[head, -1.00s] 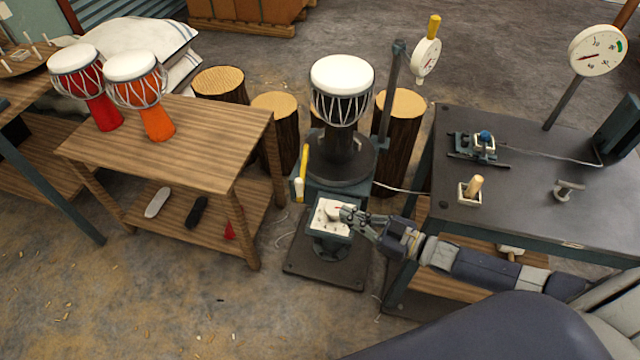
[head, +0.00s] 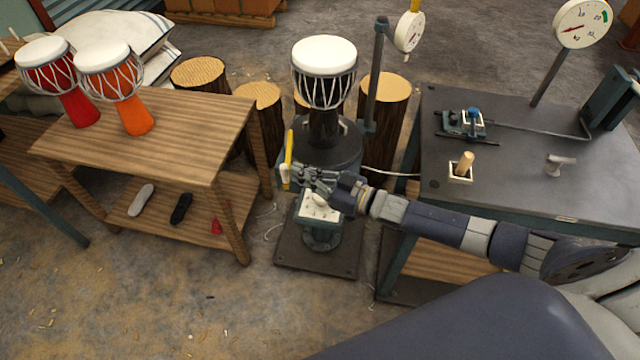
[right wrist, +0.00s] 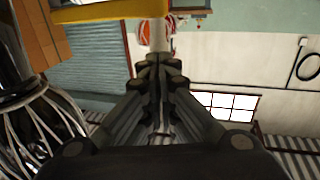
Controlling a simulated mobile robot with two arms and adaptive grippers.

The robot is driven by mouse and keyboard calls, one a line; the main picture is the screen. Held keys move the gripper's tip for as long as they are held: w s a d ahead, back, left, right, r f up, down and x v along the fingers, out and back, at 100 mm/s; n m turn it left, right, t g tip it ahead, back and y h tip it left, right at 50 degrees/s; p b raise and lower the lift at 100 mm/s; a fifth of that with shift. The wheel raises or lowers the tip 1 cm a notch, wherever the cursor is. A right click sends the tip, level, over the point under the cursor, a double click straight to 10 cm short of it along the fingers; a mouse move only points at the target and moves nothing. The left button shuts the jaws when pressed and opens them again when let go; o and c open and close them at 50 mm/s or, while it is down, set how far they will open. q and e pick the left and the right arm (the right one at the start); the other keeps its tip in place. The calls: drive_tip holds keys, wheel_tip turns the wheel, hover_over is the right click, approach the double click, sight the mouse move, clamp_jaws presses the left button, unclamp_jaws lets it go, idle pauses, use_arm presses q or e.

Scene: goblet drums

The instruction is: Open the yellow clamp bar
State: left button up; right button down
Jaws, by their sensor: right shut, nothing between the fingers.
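The yellow clamp bar (head: 289,147) stands nearly upright at the left side of the drum stand (head: 318,158), with a pale piece at its lower end. In the right wrist view a yellow bar (right wrist: 105,12) runs across the upper left, with a pale post (right wrist: 160,40) below its right end. My right gripper (head: 296,172) is shut and empty, just right of the bar's lower part. In the right wrist view its closed fingertips (right wrist: 160,66) point at the pale post; I cannot tell whether they touch. My left gripper is not in view.
A white-topped drum (head: 325,72) sits on the stand. Below my right gripper is a white panel with a knob (head: 320,207). A wooden table (head: 180,140) with two drums is left, a dark workbench (head: 520,175) right. Log stumps (head: 385,110) stand behind.

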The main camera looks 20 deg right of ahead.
drive_tip(key=shift+w+a, duration=0.3)
drive_tip(key=shift+w, duration=0.15)
drive_tip(key=shift+a+r+p, duration=0.1)
drive_tip(key=shift+a+p, duration=0.2)
drive_tip(key=shift+a, duration=0.2)
drive_tip(key=a+h, duration=0.1)
drive_tip(key=w+a+m+t, duration=0.1)
drive_tip(key=a, duration=0.1)
drive_tip(key=shift+w+a+h+p, duration=0.2)
drive_tip(key=shift+h+p, duration=0.1)
drive_tip(key=shift+h, duration=0.1)
drive_tip(key=shift+s, duration=0.1)
